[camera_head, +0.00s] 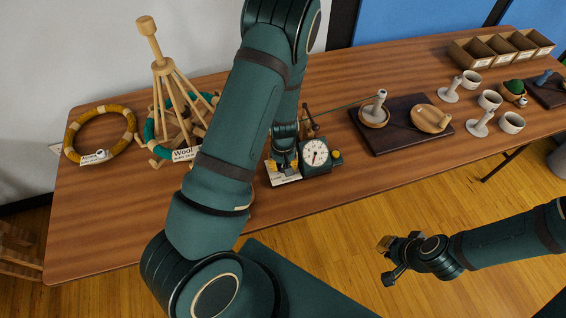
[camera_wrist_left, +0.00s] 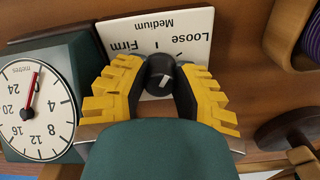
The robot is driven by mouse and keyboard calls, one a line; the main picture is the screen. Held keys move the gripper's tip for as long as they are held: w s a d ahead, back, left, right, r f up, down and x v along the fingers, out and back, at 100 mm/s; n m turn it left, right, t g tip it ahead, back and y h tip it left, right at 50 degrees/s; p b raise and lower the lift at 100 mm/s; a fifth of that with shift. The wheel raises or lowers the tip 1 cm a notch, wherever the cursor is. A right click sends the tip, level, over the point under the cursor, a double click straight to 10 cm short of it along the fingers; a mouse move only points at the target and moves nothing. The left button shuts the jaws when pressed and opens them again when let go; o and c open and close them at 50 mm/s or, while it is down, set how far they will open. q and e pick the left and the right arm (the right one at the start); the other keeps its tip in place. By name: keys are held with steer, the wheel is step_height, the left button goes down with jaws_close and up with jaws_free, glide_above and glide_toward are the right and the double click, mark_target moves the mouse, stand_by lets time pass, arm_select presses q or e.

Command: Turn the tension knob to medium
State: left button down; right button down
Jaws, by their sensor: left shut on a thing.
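The tension knob (camera_wrist_left: 159,66) is a dark round knob with a white pointer mark, in the left wrist view. It stands on a white label plate (camera_wrist_left: 187,25) reading Loose, Medium and Firm, which appears upside down there. I cannot tell which word the pointer marks. My left gripper (camera_wrist_left: 158,82) has its yellow-padded fingers shut on the knob from both sides. In the head view the left gripper (camera_head: 284,164) is at the plate, partly behind my own arm, and the knob is hidden. My right gripper (camera_head: 389,261) is open and empty, above the floor in front of the table.
A green metre counter (camera_head: 315,155) with a round dial stands right beside the plate. A wooden yarn swift (camera_head: 160,68) and wool rings stand left. A dark board (camera_head: 384,140) with a spool, several cups and a divided box (camera_head: 478,52) are right.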

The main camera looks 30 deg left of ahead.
arm_select(q)
steer(key=n+p, duration=0.1)
steer(key=n, duration=0.5)
stand_by(0.5)
steer(key=c, duration=0.6)
jaws_free()
